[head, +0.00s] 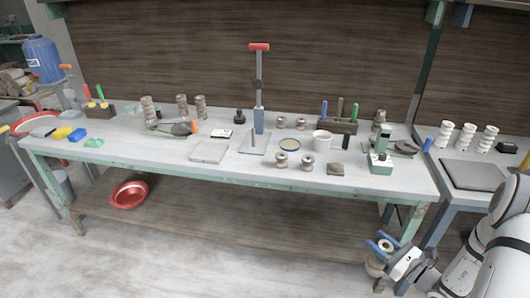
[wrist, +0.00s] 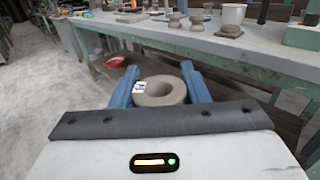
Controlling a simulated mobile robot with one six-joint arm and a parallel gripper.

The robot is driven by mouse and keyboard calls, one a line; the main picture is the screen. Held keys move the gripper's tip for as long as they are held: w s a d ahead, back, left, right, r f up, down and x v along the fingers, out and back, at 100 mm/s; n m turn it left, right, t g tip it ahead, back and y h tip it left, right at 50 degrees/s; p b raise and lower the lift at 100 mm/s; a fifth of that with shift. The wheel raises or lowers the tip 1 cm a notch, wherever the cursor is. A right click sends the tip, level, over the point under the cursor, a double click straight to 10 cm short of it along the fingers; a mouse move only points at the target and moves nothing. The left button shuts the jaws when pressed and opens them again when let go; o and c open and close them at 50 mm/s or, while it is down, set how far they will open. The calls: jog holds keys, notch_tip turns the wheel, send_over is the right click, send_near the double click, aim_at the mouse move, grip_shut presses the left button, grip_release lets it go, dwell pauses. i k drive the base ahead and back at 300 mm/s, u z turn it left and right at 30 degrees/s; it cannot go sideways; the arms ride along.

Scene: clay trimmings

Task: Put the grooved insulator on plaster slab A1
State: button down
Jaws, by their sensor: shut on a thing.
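My gripper (head: 381,244) is in front of the bench's right end, below the top, and its blue fingers are shut on a grey-brown grooved insulator (head: 375,267). In the wrist view the insulator (wrist: 160,91) shows between the fingers (wrist: 160,84) as a thick ring with a central hole and a small white label, too small to read. It is clear of the bench. A pale flat slab (head: 209,152) lies bare near the middle front of the bench top. I cannot read a mark on it, so I cannot tell whether it is A1.
Similar spools (head: 307,163) stand on the bench (head: 240,172), with a white mug (head: 322,140), a small dark block (head: 336,169), a green device (head: 381,163) and a tall red-handled stand (head: 259,90). A red bowl (head: 129,195) is on the lower shelf.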

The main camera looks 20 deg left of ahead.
aim_at(209, 151)
jog(key=z, duration=1.55)
jog(key=i, duration=0.1)
jog(key=u, duration=2.65)
jog(key=i, duration=1)
jog(key=z, duration=0.15)
jog(key=k, duration=0.9)
jog(key=u, duration=0.05)
